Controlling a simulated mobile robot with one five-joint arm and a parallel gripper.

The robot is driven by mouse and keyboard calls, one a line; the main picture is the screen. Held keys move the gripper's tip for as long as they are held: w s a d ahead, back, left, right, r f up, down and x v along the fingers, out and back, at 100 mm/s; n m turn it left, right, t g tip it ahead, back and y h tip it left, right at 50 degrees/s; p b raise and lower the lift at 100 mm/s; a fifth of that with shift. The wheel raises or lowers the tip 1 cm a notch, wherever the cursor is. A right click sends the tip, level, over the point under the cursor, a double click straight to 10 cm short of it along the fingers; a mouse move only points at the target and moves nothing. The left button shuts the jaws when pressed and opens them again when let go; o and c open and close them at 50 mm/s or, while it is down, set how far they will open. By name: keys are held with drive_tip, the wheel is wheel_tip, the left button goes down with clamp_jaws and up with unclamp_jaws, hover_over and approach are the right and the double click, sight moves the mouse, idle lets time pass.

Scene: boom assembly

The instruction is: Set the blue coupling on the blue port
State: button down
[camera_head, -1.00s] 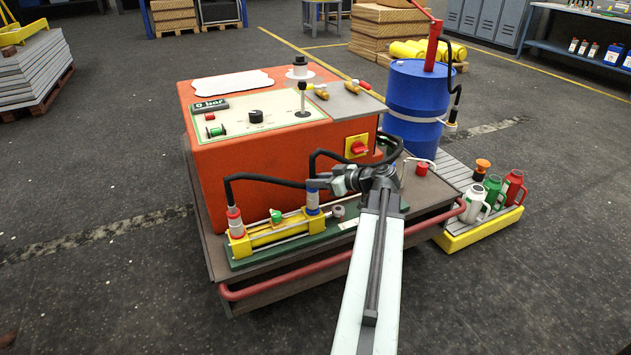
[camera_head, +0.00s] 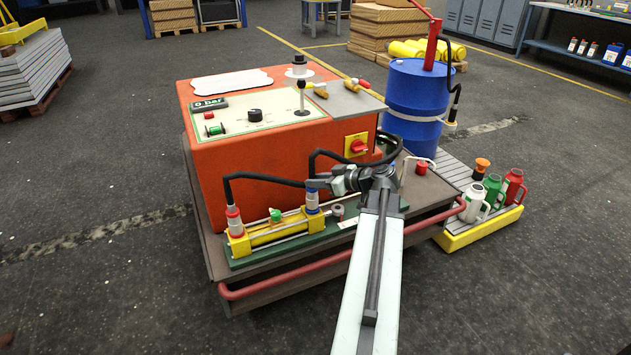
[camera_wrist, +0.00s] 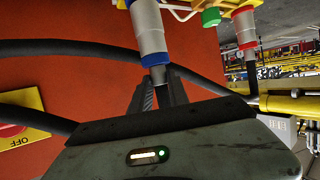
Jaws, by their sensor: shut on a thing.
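The blue coupling (camera_head: 312,198), a grey sleeve with a blue band, stands upright at the right end of the yellow cylinder (camera_head: 278,232). In the wrist view the coupling (camera_wrist: 150,30) is in line with the blue port (camera_wrist: 130,3), whose blue ring shows at the top edge beside yellow metal. The two look touching or nearly so; I cannot tell if the coupling is fully seated. My gripper (camera_head: 322,184) is shut on the coupling's hose end, and its dark fingers (camera_wrist: 158,88) also show in the wrist view. The fingers partly hide the grip.
A red-banded coupling (camera_head: 235,220) stands at the cylinder's left end. Black hoses (camera_head: 265,178) run close around my gripper. The orange power unit (camera_head: 260,155) rises behind the cylinder. A blue drum (camera_head: 415,100) and several jugs (camera_head: 492,190) stand to the right.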

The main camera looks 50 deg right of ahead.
drive_tip(key=shift+f+b, duration=0.35)
drive_tip(key=c, duration=1.5)
unclamp_jaws()
drive_tip(key=shift+c, duration=0.2)
drive_tip(key=p+v, duration=0.4)
drive_tip(key=v, duration=0.7)
